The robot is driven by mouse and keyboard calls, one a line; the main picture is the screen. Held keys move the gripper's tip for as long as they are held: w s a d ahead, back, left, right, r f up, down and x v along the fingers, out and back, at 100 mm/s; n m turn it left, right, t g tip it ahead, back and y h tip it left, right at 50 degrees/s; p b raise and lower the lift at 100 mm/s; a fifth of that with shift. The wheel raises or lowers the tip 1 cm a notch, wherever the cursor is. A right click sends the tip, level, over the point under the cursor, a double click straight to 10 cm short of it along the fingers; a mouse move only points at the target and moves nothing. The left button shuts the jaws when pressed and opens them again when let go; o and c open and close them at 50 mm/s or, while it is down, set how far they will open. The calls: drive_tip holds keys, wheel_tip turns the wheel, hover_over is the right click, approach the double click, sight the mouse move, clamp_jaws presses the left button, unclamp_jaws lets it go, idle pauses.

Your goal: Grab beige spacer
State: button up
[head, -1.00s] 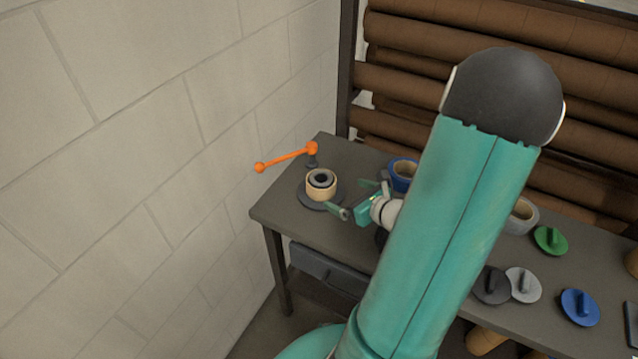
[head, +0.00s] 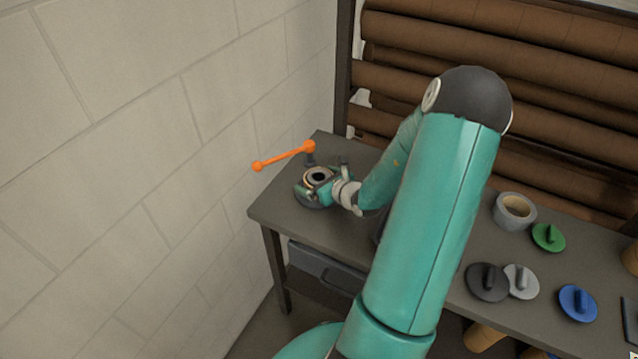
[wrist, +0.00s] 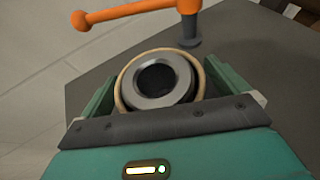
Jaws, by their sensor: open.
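In the head view my gripper (head: 318,182) is at the round base at the table's left end, and hides most of the spacer. Its lower front is hidden behind the gripper body in the wrist view.
An orange lever (head: 284,156) on a dark post (wrist: 190,42) stands just behind the spacer. A block wall (head: 150,150) is at the left.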

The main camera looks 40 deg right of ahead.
drive_tip(key=shift+w+f, duration=0.1)
drive_tip(key=shift+w, duration=0.1)
drive_tip(key=c, duration=1.1)
drive_tip(key=shift+r, duration=5.05)
